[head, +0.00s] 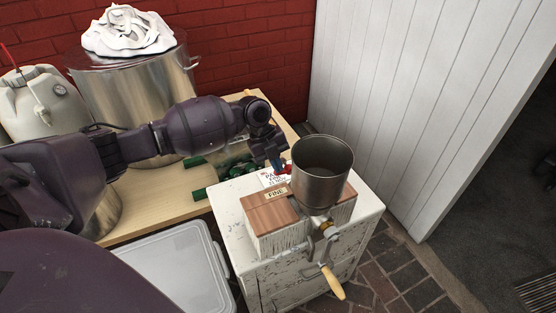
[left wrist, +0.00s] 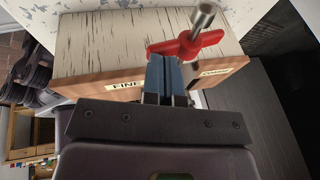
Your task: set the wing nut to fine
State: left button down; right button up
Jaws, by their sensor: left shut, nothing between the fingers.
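The red wing nut (left wrist: 187,45) sits on a metal stud at the wooden block of the grain mill (head: 322,172). Its wings point left and right in the left wrist view. In the head view only a bit of red (head: 285,170) shows behind the block. A "FINE" label (left wrist: 127,87) is left of the nut, and a partly hidden label (left wrist: 214,72) is to its right. My left gripper (left wrist: 166,75) is shut and empty, its blue fingertips at the nut's left wing. I cannot tell if they touch. It also shows in the head view (head: 276,165). My right gripper is out of view.
The mill stands on a worn white cabinet (head: 235,215), its crank handle (head: 332,282) hanging in front. A wooden table (head: 160,207) holds a large steel pot (head: 150,85), a white jug (head: 40,105) and green bottles (head: 205,193). A lidded white bin (head: 165,275) stands below.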

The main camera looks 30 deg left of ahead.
pick_arm(q)
jog(key=shift+w+d+f+m+t+h+b, duration=0.15)
jog(key=shift+f+t+h+b, duration=0.1)
jog(key=shift+t+h+b, duration=0.3)
jog(key=shift+s+a+f+m+t+h+b, duration=0.1)
jog(key=shift+f+t+h+b, duration=0.2)
jog(key=shift+t, duration=0.5)
jog(key=shift+w+d+f+m+t+h+b, duration=0.15)
jog(key=shift+f+t+h+b, duration=0.2)
jog(key=shift+t, duration=0.3)
jog(key=shift+a+r, duration=0.1)
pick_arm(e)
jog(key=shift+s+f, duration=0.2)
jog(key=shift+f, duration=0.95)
